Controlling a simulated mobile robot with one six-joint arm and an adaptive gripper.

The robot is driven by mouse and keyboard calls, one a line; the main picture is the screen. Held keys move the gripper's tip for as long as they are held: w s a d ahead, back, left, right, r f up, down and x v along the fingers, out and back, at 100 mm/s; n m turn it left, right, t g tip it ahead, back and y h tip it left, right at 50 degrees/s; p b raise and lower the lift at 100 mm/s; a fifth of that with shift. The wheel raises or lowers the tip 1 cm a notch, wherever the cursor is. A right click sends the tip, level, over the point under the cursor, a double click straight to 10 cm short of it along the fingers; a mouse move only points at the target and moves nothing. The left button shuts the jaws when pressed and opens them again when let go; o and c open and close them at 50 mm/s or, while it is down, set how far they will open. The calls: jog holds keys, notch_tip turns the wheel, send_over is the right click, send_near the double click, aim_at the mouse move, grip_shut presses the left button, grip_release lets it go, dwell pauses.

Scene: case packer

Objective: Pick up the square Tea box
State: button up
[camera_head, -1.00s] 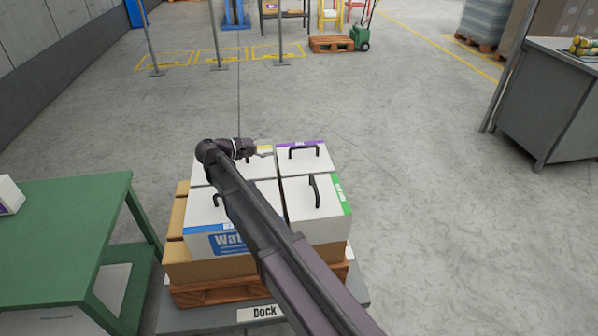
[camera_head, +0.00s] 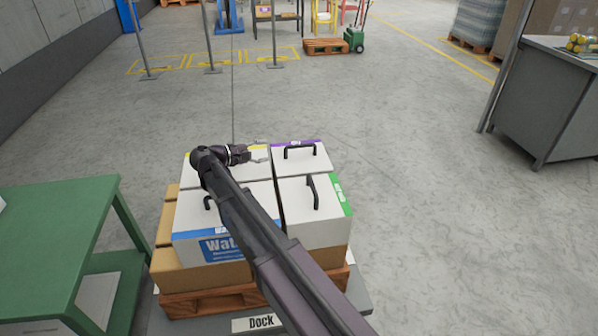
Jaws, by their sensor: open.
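Several white boxes with black handles stand together on top of a pallet stack. The front left box (camera_head: 190,225) has a blue strip and a partly hidden "Wat" label. The front right box (camera_head: 298,198) has a green strip, the back right box (camera_head: 310,164) a purple strip and the back left box (camera_head: 200,172) a yellow strip. I cannot read which one is the Tea box. My gripper (camera_head: 262,152) is open and empty over the back left box, pointing right towards the purple-strip box. My arm hides parts of the left boxes.
Brown cartons (camera_head: 166,270) and a wooden pallet (camera_head: 210,303) lie under the white boxes, on a grey base marked "Dock" (camera_head: 262,322). A green table (camera_head: 55,225) stands close on the left. A grey cabinet (camera_head: 545,110) stands at right.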

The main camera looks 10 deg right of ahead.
aim_at(297, 147)
jog(key=b+x, duration=0.1)
jog(key=x, duration=0.7)
jog(key=shift+d+b, duration=0.15)
jog(key=shift+b, duration=0.25)
jog(key=shift+d, duration=0.15)
jog(key=shift+s+b+x, duration=0.2)
jog(key=shift+b+x, duration=0.25)
jog(key=shift+x, duration=2.1)
jog(key=shift+d, duration=0.1)
jog(key=shift+r, duration=0.1)
grip_shut()
